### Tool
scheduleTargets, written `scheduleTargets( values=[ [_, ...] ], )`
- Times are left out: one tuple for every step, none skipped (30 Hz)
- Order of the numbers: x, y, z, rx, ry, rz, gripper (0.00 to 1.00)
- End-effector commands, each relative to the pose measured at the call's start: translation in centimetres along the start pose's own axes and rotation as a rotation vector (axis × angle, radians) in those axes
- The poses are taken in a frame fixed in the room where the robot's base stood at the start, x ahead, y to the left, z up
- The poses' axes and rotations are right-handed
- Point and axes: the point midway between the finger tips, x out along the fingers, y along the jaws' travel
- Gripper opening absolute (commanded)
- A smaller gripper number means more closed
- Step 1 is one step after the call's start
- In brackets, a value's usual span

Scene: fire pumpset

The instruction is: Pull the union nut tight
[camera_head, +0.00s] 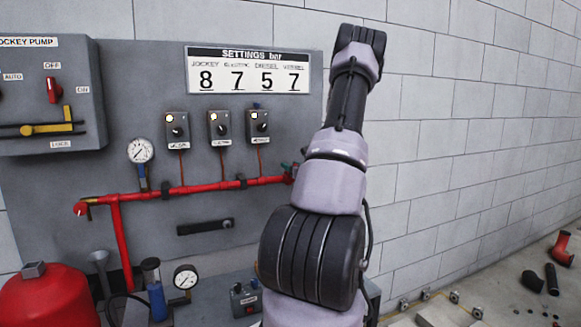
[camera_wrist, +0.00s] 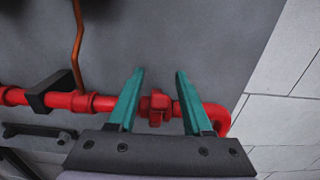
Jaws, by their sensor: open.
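The union nut (camera_wrist: 155,106) is a red, angular fitting on the red horizontal pipe (camera_wrist: 14,95), seen in the wrist view. My gripper (camera_wrist: 158,75) has two teal fingers, spread apart. In the picture the nut lies between them, with a gap to each finger. I cannot tell whether the fingers are level with the nut in depth. In the head view, my arm hides most of this spot. The red pipe also shows in the head view (camera_head: 212,187), running along the grey panel to a bit of teal beside my arm.
A black pipe clamp (camera_wrist: 52,88) holds the pipe at left, and a copper tube (camera_wrist: 77,42) rises above it. A black bar handle (camera_head: 206,226) sits below the pipe. A pressure gauge (camera_head: 140,151) and control boxes (camera_head: 220,126) are on the panel. The block wall (camera_head: 460,130) is bare at right.

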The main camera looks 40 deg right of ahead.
Motion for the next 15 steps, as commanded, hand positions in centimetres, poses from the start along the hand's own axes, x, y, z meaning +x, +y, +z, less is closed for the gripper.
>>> scheduleTargets(
  values=[
    [0.25, 0.05, -0.02, 0.0, 0.0, 0.001, 0.5],
    [0.34, 0.07, -0.03, 0.0, 0.001, 0.001, 0.5],
    [0.42, 0.08, -0.03, 0.0, 0.001, 0.002, 0.5],
    [0.45, 0.08, -0.03, 0.0, 0.001, 0.002, 0.5],
    [0.47, 0.08, -0.03, 0.0, 0.001, 0.002, 0.5],
    [0.47, 0.08, -0.03, 0.0, 0.001, 0.002, 0.5],
    [0.46, 0.08, -0.03, 0.0, 0.001, 0.002, 0.5],
    [0.45, 0.08, -0.03, 0.0, 0.001, 0.002, 0.5],
    [0.45, 0.08, -0.02, 0.0, 0.001, 0.002, 0.5],
    [0.45, 0.08, -0.03, 0.0, 0.001, 0.002, 0.5],
    [0.44, 0.08, -0.03, 0.0, 0.001, 0.002, 0.39],
    [0.44, 0.08, -0.02, 0.0, 0.001, 0.002, 0.23],
    [0.44, 0.08, -0.02, 0.0, 0.001, 0.002, 0.12],
    [0.44, 0.08, -0.02, 0.0, 0.001, 0.002, 0.0],
    [0.43, 0.08, -0.02, 0.0, 0.001, 0.002, 0.0]
  ],
)
